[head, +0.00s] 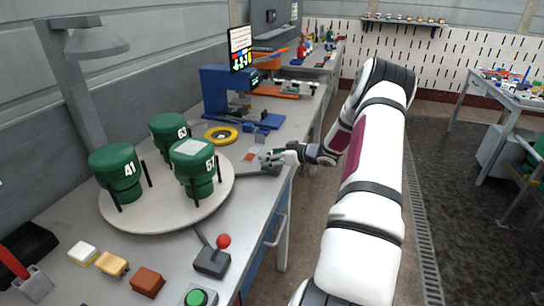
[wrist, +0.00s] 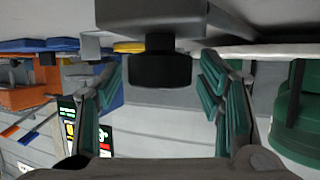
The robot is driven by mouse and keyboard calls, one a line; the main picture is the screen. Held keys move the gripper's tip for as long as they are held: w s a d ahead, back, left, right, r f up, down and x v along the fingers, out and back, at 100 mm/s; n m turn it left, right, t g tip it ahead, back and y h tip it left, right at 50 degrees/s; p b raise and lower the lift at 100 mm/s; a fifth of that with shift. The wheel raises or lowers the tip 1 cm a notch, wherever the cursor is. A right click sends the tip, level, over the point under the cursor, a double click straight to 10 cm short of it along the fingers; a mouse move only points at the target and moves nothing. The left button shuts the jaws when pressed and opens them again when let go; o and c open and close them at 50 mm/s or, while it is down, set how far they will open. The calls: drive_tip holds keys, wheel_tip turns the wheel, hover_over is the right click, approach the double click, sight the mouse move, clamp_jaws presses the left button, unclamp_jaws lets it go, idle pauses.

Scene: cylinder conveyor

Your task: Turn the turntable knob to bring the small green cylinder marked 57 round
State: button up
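The round pale turntable (head: 150,218) carries three green cylinders. The one marked 57 (head: 194,165) stands at its right side, with a pale square on top. The one marked 41 (head: 116,170) stands at the left, and a third (head: 169,132), its number hard to read, at the back. My gripper (head: 265,157) is just right of the turntable, low over the bench. In the wrist view, which looks upside down, a black knob (wrist: 161,71) on a dark base (wrist: 150,14) sits between the spread teal fingers, with gaps on both sides. A green cylinder (wrist: 298,110) shows at right.
A joystick with a red ball (head: 223,241) and a green button (head: 197,297) stand near the front. A yellow ring (head: 220,135) and a blue machine (head: 222,92) are behind my gripper. A grey lamp (head: 95,42) overhangs the left. The bench edge lies just right.

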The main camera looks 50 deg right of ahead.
drive_tip(key=c, duration=1.1)
drive_tip(key=shift+n+p, duration=0.3)
drive_tip(key=shift+p, duration=0.1)
drive_tip(key=o, duration=1.2)
drive_tip(key=shift+c, duration=0.2)
drive_tip(key=shift+s, duration=0.1)
drive_tip(key=v, duration=1.1)
drive_tip(key=shift+s+d+r, duration=0.15)
drive_tip(key=shift+s+d, duration=0.15)
drive_tip(key=shift+s, duration=0.05)
